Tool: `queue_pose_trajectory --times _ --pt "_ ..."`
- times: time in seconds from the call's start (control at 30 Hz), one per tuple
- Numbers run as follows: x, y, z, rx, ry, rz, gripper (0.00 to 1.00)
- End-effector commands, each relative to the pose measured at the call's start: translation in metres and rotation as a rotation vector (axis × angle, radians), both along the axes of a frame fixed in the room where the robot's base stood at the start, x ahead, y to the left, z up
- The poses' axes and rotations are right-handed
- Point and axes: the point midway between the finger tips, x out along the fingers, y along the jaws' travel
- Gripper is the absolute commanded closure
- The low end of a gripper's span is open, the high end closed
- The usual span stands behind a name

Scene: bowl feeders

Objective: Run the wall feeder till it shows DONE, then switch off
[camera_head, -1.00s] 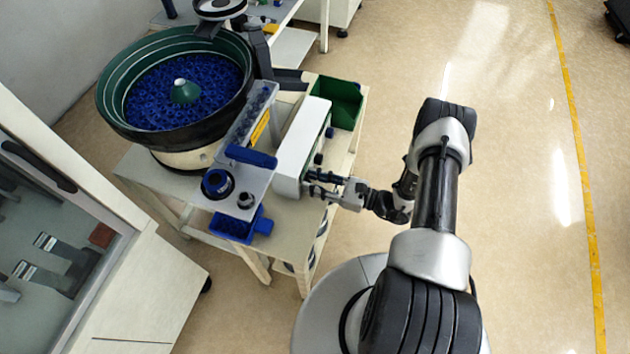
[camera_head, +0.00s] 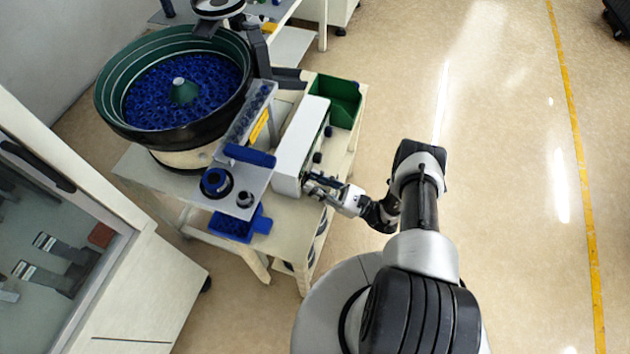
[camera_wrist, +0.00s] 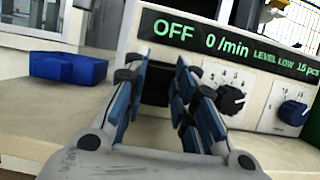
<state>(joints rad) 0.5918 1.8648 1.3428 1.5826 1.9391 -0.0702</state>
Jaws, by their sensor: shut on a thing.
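A green-lined bowl feeder (camera_head: 185,90) full of blue parts stands on a cart. Its white control box (camera_head: 301,150) stands at the cart's right side. In the wrist view, the box's display (camera_wrist: 215,42) reads OFF, 0/min, LEVEL LOW, 15 pcs. My gripper (camera_head: 314,187) is at the front of the box, near its lower end. In the wrist view, my gripper (camera_wrist: 157,95) has its blue-padded fingers on either side of a dark switch knob (camera_wrist: 155,86) and is shut on it. The fingers hide part of the knob, so its marking is not readable.
Right of the gripped knob are a black dial (camera_wrist: 230,99) and a blue dial (camera_wrist: 292,111). A blue bin (camera_head: 238,225) sits at the cart's near end, a green bin (camera_head: 338,100) at its far end. A glass-fronted cabinet (camera_head: 60,240) stands left.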

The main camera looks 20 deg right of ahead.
Motion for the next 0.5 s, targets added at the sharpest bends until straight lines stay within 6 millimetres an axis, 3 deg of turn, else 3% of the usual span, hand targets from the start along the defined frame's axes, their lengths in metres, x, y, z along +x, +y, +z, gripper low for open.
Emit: queue_pose_trajectory --times 0.4,0.43,0.5 --pt "0.0001 -0.0004 -0.0006 0.027 -0.021 0.000 0.99" --pt "0.0001 -0.0004 -0.0006 0.026 -0.020 0.000 0.74" --pt "0.0000 -0.0003 -0.0006 0.026 -0.020 0.000 0.69"
